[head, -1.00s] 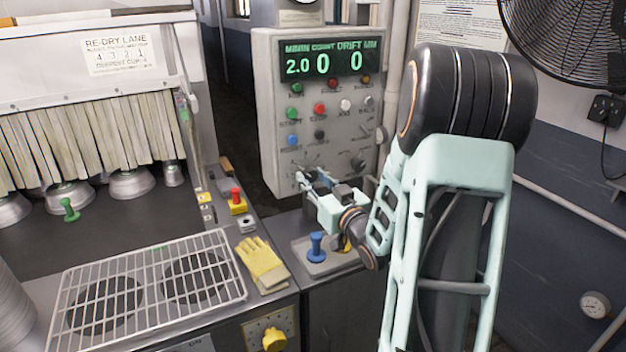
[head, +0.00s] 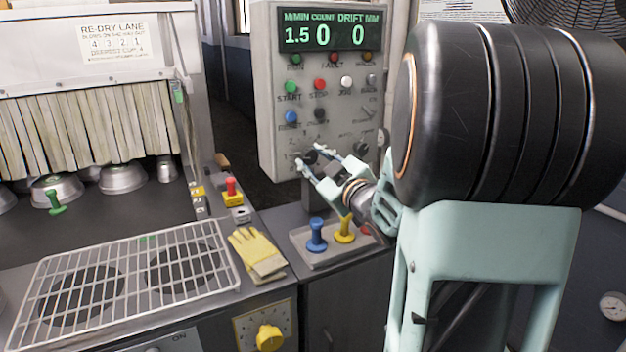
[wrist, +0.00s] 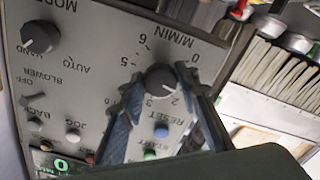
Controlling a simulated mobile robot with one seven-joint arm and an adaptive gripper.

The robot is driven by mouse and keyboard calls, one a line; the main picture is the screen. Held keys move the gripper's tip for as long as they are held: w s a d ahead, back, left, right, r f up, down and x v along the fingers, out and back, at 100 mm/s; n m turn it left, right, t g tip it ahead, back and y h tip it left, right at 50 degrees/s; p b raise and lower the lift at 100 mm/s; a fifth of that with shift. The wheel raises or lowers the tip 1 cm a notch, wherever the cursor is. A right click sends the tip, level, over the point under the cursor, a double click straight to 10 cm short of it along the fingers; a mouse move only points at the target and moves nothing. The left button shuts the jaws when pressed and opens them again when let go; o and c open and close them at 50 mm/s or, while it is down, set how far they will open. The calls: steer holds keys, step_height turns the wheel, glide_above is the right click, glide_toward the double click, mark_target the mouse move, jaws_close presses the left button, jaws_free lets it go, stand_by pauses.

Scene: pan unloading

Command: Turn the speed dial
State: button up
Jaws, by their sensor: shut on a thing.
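The speed dial (wrist: 162,78) is a dark round knob marked M/MIN with a numbered scale; in the head view the dial (head: 309,157) is at the lower left of the grey control panel (head: 268,150). My gripper (wrist: 158,92) has one finger on each side of the dial and is shut on it. In the head view my gripper (head: 331,160) reaches the panel from the lower right. The green display (head: 330,36) reads 1.5 under M/MIN, with 0 under COUNT and 0 under DRIFT MM.
A MODE knob (wrist: 40,37) and several coloured buttons share the panel. Below it, a tray (head: 322,260) holds a blue knobbed piece (head: 316,236) and a yellow one (head: 345,230). Yellow gloves (head: 257,255) and a wire rack (head: 215,232) lie to the left.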

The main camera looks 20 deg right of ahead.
steer(key=n+b, duration=0.4)
steer(key=b, duration=0.1)
steer(key=shift+f, duration=0.2)
steer(key=shift+r+n+b, duration=0.15)
steer(key=shift+n+b, duration=0.85)
steer(key=shift+b, duration=0.15)
steer(key=shift+r, duration=0.1)
steer(key=o, duration=1.1)
steer(key=shift+r, duration=0.1)
